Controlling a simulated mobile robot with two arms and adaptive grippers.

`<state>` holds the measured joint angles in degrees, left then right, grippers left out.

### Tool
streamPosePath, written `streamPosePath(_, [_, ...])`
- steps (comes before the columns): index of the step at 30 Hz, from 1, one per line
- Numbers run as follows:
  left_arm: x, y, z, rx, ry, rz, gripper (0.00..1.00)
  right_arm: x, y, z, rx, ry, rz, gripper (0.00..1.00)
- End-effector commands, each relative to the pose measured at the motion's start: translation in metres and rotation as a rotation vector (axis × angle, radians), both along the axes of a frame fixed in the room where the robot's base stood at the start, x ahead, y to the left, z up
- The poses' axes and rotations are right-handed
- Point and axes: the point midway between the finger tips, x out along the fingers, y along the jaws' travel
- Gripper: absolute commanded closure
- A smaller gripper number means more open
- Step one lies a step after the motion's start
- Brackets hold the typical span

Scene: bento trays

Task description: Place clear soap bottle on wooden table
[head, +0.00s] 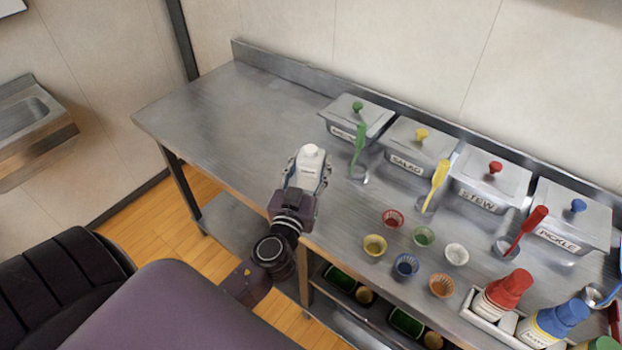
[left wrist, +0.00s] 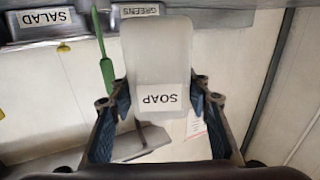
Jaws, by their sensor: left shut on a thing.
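The soap bottle (head: 310,158) is whitish and translucent, with a label that reads SOAP upside down in the left wrist view (left wrist: 158,55). My left gripper (head: 306,176) is shut on the bottle, with one finger on each side of it. In the head view it holds the bottle over the front part of a long grey metal table (head: 225,100). I cannot tell whether the bottle's base touches the table. No wooden table top shows; the top in view is metal. My right gripper is not in view.
Steel lidded containers (head: 485,187) line the table's back right, with coloured ladles in front. Several small cups (head: 375,245) stand right of my gripper. A white tray (head: 481,318) holds squeeze bottles. The table's left part is clear. A sink (head: 30,120) is at far left.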

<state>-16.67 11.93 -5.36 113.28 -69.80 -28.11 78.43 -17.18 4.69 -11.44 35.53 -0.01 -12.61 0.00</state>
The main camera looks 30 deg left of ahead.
Motion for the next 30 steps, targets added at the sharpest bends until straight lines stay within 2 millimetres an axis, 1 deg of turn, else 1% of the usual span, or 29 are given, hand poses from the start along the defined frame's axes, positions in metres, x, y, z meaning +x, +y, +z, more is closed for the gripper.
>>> streamPosePath(2, [0.0,0.0,-0.006,0.001,0.0,-0.001,0.8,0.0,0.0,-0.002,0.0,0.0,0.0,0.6])
streamPosePath(6, [0.0,0.0,-0.028,0.003,0.003,-0.001,0.8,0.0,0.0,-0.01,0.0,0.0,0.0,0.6])
streamPosePath(10, [0.0,0.0,-0.042,0.004,0.001,-0.001,0.8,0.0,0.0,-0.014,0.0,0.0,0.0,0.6])
streamPosePath(19, [0.0,0.0,-0.044,0.002,-0.002,-0.001,0.8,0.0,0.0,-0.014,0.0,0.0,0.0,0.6])
streamPosePath(24, [0.0,0.0,-0.049,0.0,-0.001,-0.001,0.8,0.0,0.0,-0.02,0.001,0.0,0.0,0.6])
streamPosePath(25, [0.0,0.0,-0.048,0.0,-0.001,-0.001,0.54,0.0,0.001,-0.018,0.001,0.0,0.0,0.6])
streamPosePath(29, [0.0,0.0,-0.047,0.001,0.0,-0.001,0.4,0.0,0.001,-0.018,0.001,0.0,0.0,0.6])
streamPosePath(30, [0.0,0.0,-0.047,0.001,0.0,-0.001,0.39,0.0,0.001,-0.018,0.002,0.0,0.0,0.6])
